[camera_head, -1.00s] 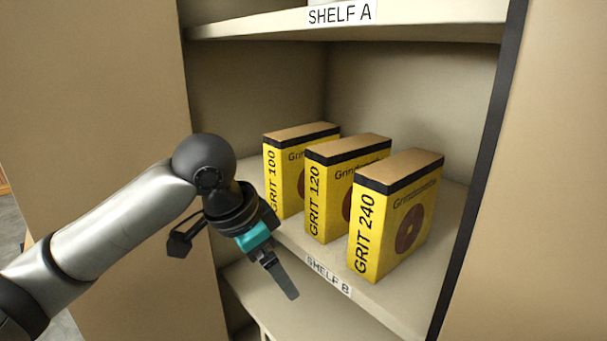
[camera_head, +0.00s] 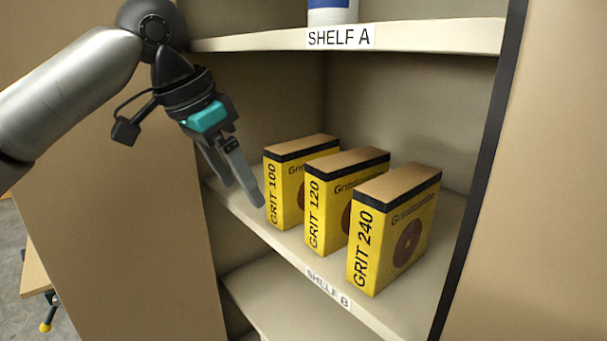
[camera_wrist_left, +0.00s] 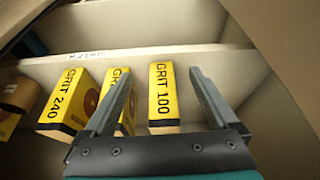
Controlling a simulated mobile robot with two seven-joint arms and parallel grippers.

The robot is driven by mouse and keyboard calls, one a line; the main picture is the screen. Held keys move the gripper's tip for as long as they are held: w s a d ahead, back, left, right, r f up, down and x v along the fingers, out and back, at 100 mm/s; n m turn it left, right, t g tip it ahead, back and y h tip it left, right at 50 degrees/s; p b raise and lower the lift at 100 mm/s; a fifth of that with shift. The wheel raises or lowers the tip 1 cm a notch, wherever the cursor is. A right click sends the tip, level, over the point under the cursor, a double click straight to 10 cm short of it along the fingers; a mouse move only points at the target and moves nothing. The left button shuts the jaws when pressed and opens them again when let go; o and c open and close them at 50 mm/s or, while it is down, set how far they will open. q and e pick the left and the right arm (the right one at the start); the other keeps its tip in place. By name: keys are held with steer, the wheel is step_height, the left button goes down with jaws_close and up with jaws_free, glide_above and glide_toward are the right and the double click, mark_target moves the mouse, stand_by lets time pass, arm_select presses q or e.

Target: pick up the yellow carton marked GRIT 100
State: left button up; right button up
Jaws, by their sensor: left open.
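The yellow carton marked GRIT 100 (camera_head: 287,190) stands upright on the shelf labelled SHELF B, leftmost of three similar cartons in the head view. In the left wrist view the GRIT 100 carton (camera_wrist_left: 161,98) appears between the two fingers, its marked narrow side facing me. My left gripper (camera_head: 245,193) is open and empty, in front of and just left of that carton in the head view. One fingertip overlaps the carton's left edge there; I cannot tell whether they touch. My right gripper is not in view.
The GRIT 120 carton (camera_head: 329,212) stands close beside it, then the GRIT 240 carton (camera_head: 366,247). SHELF A (camera_head: 430,37) is above, holding a white and blue object (camera_head: 332,11). Cabinet panels (camera_head: 105,200) flank the shelves. A brown and yellow item (camera_wrist_left: 17,95) is partly visible in the wrist view.

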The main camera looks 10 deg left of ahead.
mark_target(280, 182)
arm_select(q)
steer(key=w+d, duration=0.1)
steer(key=w+d+p, duration=0.1)
steer(key=w, duration=0.1)
steer(key=w+d+p, duration=0.1)
steer(key=w+d, duration=0.1)
steer(key=shift+w+r, duration=0.15)
steer(key=shift+w, duration=0.1)
steer(key=x, duration=0.2)
steer(key=shift+w+d+f, duration=0.15)
steer(key=shift+f, duration=0.45)
steer(key=shift+r, duration=0.1)
jaws_close()
